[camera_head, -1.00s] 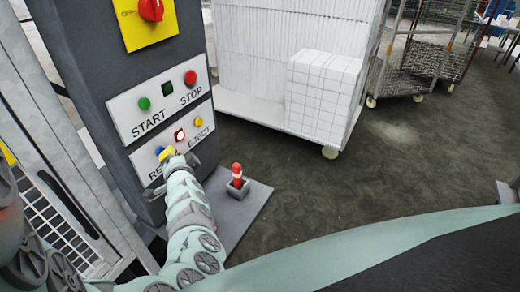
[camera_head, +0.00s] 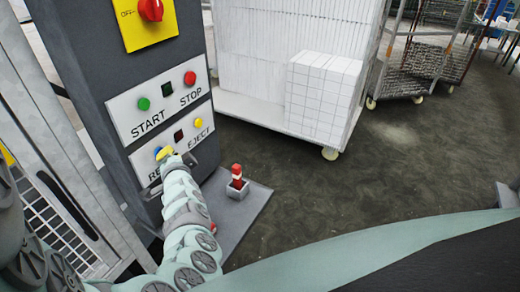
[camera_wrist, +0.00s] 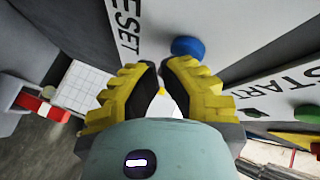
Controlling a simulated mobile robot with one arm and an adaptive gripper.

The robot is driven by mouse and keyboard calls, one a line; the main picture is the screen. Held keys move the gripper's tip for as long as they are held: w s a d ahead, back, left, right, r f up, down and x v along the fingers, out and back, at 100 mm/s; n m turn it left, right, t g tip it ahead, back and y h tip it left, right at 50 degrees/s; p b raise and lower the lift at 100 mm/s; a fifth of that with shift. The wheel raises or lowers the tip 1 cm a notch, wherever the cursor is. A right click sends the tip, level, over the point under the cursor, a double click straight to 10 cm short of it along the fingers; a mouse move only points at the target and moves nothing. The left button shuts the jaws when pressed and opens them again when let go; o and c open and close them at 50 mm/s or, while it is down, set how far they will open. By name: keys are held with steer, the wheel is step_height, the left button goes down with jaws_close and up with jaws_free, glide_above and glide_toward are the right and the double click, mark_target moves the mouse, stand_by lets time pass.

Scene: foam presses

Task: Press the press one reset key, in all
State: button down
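The grey press panel carries a white lower plate (camera_head: 140,164) with a blue button (camera_head: 158,151) above the partly covered RESET lettering. A yellow button (camera_head: 198,122) sits by EJECT, with a dark square lamp (camera_head: 178,135) between them. My gripper (camera_head: 167,154) has yellow fingers and is close in front of the plate, beside the blue button. In the wrist view its fingertips (camera_wrist: 162,68) are drawn nearly together with nothing held.
Above is a plate with the green START (camera_head: 144,103) and red STOP (camera_head: 190,78) buttons, and a red dial (camera_head: 151,9) on yellow. A trolley of white blocks (camera_head: 322,95) stands behind.

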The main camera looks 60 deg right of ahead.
steer(key=shift+s+r, duration=0.1)
steer(key=shift+s+p, duration=0.45)
steer(key=shift+s, duration=0.25)
steer(key=shift+s, duration=0.1)
steer(key=s, duration=0.1)
steer(key=s+p, duration=0.1)
steer(key=s, duration=0.3)
steer(key=shift+d+p, duration=0.25)
steer(key=shift+p, duration=0.05)
steer(key=shift+w, duration=0.1)
stand_by(0.5)
